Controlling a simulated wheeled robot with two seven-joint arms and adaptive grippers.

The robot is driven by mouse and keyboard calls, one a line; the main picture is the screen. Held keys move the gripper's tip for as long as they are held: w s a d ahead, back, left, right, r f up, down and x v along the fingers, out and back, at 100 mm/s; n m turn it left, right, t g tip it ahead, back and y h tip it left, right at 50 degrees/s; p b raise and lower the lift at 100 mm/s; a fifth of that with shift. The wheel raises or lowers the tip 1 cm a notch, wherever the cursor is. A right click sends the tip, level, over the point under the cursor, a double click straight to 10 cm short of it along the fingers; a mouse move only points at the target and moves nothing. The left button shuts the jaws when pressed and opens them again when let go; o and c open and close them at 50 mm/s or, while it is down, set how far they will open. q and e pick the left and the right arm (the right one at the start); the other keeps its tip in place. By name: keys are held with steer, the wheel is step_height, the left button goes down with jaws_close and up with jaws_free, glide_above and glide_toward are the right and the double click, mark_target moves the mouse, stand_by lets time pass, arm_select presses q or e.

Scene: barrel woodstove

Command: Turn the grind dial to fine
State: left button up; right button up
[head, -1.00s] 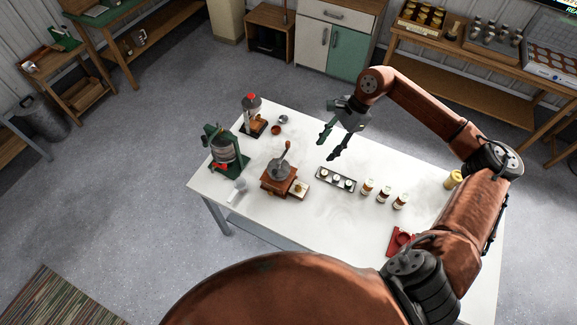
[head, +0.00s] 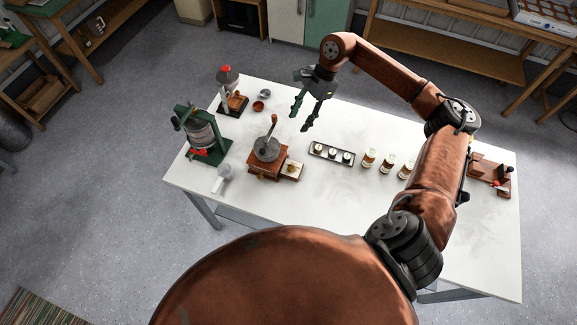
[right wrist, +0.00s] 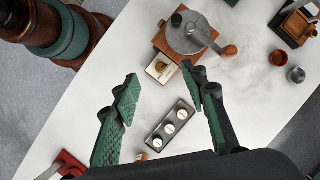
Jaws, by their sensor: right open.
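A wooden box grinder (head: 268,158) with a grey metal top and a crank stands on the white table. In the right wrist view the grinder (right wrist: 186,42) is beyond my fingers, with a small dark round piece on its grey top; I cannot tell whether this is the grind dial. No dial marking is readable. My right gripper (head: 300,121) is open and empty above the table, behind and right of the grinder. Its two spread fingers (right wrist: 159,74) touch nothing in the right wrist view. My left gripper is not in view.
A green-framed grinder (head: 203,136) and a red-topped grinder (head: 232,92) stand at the left. A dark tray (head: 331,164) with three small round pieces lies right of the wooden grinder, near three jars (head: 387,164). The back middle of the table (head: 360,115) is clear.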

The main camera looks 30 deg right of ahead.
step_height(320, 180, down, 8)
steer(key=b, duration=0.5)
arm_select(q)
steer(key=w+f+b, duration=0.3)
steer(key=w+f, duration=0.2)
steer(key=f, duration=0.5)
arm_select(e)
steer(key=b, duration=0.7)
glide_above(292, 166)
steer(key=d, duration=0.2)
steer(key=shift+g, duration=0.3)
steer(key=f, duration=1.4)
steer(key=shift+w+d+f, duration=0.1)
steer(key=shift+d+f, duration=0.05)
steer(key=shift+d, duration=0.05)
steer(key=x, duration=0.4)
steer(key=shift+a+f+b, duration=0.1)
steer(key=shift+f+b, duration=0.2)
steer(key=shift+f, duration=0.05)
steer(key=shift+a+f, duration=0.1)
steer(key=shift+f, duration=0.15)
steer(key=c, duration=0.8)
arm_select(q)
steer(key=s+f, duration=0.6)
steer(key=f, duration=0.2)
arm_select(e)
jaws_close()
